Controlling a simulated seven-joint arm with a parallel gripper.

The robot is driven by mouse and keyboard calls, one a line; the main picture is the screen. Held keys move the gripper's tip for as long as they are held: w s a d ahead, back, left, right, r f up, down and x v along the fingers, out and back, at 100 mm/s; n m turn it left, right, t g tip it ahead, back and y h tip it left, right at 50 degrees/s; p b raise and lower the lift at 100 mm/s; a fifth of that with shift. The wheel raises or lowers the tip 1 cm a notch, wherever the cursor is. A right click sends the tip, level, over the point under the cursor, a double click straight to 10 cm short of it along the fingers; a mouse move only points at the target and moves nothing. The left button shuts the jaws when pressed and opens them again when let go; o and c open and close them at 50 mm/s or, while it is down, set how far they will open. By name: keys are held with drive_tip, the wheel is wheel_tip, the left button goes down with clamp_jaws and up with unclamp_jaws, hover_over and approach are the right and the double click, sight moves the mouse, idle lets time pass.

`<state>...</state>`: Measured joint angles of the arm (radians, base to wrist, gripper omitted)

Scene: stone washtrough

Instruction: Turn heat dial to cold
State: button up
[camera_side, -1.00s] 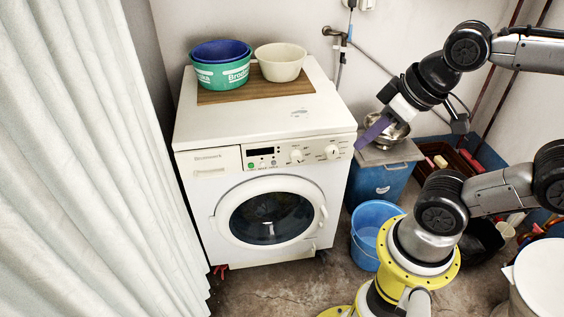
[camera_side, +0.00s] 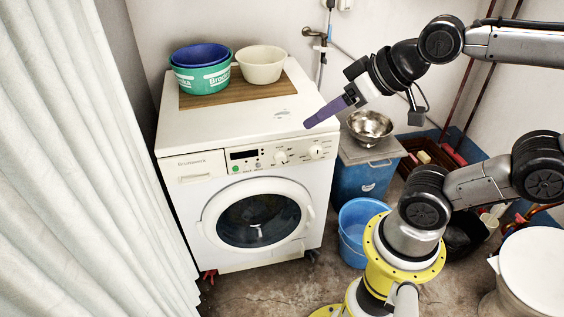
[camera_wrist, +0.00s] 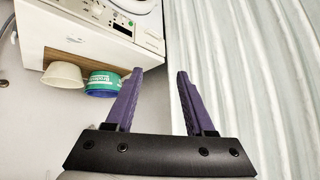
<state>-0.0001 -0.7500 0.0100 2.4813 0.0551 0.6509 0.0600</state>
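A white washing machine (camera_side: 225,140) has a front panel with two round white dials at its right part. The left dial (camera_side: 281,157) and the right dial (camera_side: 316,152) both show in the side view. I cannot read which one sets heat or where each points. My gripper (camera_side: 309,124) has purple fingers and is above the machine's front right top edge, just over the dials and apart from them. In the wrist view my gripper (camera_wrist: 160,73) is open, with nothing between its fingers. That view shows the machine (camera_wrist: 85,45) upside down at upper left.
A green tub (camera_side: 203,79) with a blue bowl and a cream bowl (camera_side: 262,65) stand on a wooden board (camera_side: 225,96) on the machine. A metal bowl (camera_side: 370,125) sits on a blue bin (camera_side: 362,180) at right. A blue bucket (camera_side: 352,235) and a white curtain (camera_side: 70,150) flank the machine.

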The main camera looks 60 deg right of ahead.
drive_tip(key=o, duration=0.3)
drive_tip(key=w+r+t, duration=0.1)
drive_tip(key=w, duration=0.1)
drive_tip(key=w+r+m+t, duration=0.1)
drive_tip(key=w, duration=0.1)
drive_tip(key=w+r+m+t, duration=0.1)
drive_tip(key=w, duration=0.2)
drive_tip(key=shift+a+r, duration=0.25)
drive_tip(key=shift+r, duration=0.05)
drive_tip(key=w+d+f+m+t+h, duration=0.25)
drive_tip(key=w+m, duration=0.25)
drive_tip(key=w, duration=0.7)
drive_tip(key=m+g+h, duration=0.2)
drive_tip(key=g+h, duration=0.2)
drive_tip(key=h, duration=0.3)
approach(281, 161)
drive_tip(key=x, duration=0.8)
drive_tip(key=shift+w+d+f, duration=0.1)
drive_tip(key=shift+w+d, duration=0.1)
drive_tip(key=shift+d, duration=0.05)
clamp_jaws()
